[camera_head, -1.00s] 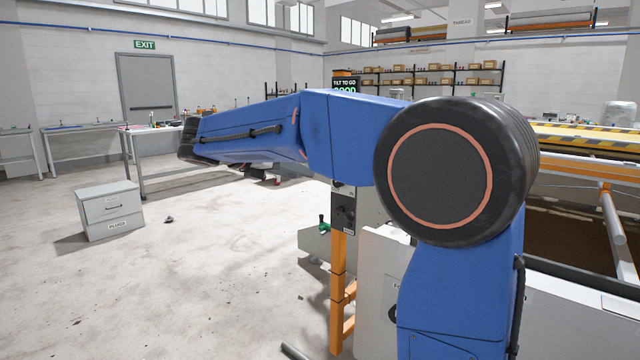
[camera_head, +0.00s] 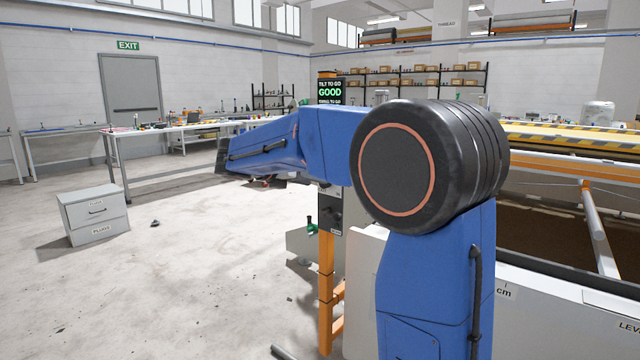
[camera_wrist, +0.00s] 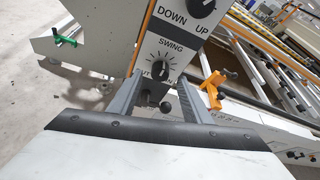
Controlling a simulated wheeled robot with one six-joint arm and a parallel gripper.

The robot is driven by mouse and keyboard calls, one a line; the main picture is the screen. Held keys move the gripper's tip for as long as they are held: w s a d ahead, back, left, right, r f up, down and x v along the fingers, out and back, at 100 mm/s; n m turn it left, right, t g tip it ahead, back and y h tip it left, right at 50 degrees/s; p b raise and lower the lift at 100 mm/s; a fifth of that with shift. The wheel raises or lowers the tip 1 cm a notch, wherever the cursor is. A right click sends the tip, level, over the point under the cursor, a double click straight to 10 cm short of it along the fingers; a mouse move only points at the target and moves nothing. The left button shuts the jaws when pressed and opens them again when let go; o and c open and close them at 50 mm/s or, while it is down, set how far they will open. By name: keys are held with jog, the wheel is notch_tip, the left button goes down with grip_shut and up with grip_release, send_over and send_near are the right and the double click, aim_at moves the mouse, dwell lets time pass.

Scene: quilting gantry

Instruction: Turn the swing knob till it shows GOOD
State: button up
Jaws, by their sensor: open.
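In the head view my gripper is hidden behind my blue arm. The display (camera_head: 330,90) shows green text, TILT TO GO and GOOD, with a small further line below. Whatever is under that line is hidden by my arm.
Another black knob (camera_wrist: 201,6) marked DOWN and UP sits above on the panel. An orange clamp-like part (camera_wrist: 212,88) is close to the right finger. A green-handled part (camera_wrist: 66,40) is at the left. A grey cabinet (camera_head: 94,215) stands on open floor.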

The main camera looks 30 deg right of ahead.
jog(key=shift+x, duration=2.1)
jog(key=c, duration=1)
